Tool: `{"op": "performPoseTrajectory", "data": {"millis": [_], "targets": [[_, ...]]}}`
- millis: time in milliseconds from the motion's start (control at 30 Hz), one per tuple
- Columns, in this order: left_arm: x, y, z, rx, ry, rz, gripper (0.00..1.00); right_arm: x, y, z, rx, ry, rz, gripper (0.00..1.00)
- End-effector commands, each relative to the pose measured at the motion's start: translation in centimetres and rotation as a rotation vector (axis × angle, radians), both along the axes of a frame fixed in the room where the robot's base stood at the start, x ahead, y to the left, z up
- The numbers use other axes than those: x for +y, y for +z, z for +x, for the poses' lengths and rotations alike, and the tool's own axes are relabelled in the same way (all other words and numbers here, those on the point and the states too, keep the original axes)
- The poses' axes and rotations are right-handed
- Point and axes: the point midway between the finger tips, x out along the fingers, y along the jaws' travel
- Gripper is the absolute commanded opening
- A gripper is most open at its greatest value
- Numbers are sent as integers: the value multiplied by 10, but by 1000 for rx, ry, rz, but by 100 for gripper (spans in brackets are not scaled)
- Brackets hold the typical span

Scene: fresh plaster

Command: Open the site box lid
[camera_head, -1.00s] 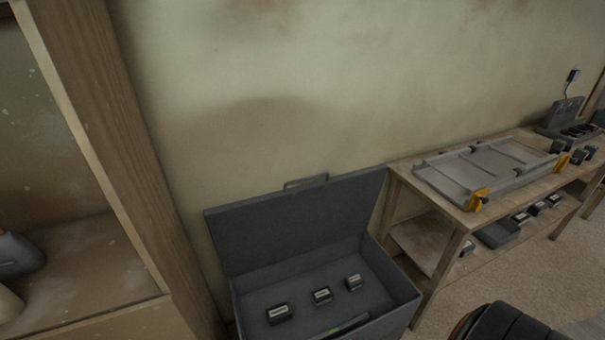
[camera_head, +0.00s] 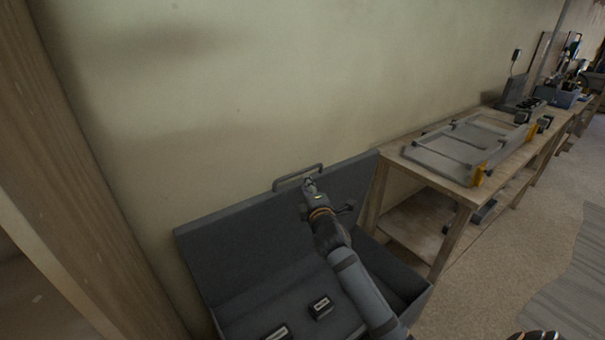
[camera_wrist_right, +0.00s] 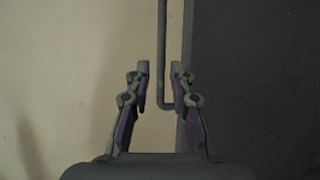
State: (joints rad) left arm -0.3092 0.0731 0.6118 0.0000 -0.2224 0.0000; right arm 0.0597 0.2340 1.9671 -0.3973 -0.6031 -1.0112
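The site box (camera_head: 415,300) is a dark grey box low against the wall. Its lid (camera_head: 225,240) stands raised, tilted back near the wall, with a grey loop handle (camera_head: 297,176) on its top edge. My right gripper (camera_head: 309,184) is at the handle. In the right wrist view my right gripper (camera_wrist_right: 160,75) is open, with the bar of the handle (camera_wrist_right: 162,50) between its fingers, closer to the right one. The lid (camera_wrist_right: 250,90) fills the right side there. My right arm hides part of the lid and the box inside.
Small dark labelled blocks (camera_head: 320,307) lie in the box. A wooden table (camera_head: 450,195) with a grey tray-like frame (camera_head: 465,150) stands close on the right. A wooden shelf unit (camera_head: 70,150) rises on the left. Bare floor (camera_head: 510,250) lies at the right.

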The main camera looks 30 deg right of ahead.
Motion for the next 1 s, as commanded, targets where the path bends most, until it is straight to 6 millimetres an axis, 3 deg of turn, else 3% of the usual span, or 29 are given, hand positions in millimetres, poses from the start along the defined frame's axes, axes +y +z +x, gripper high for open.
{"op": "performPoseTrajectory", "data": {"millis": [200,400,767,933,1000], "targets": [[1,6,6,-10,-1,1,40,-12,-1,47,-1,-1,3,22],[4,9,20,-31,-3,5,40,-19,-3,76,-1,1,3,22],[5,8,14,-23,-3,6,40,-21,-5,83,0,2,3,22],[5,8,13,-19,-3,6,40,-21,-5,83,0,1,3,1],[5,8,12,-19,-3,6,40,-21,-5,83,0,1,3,0]]}}
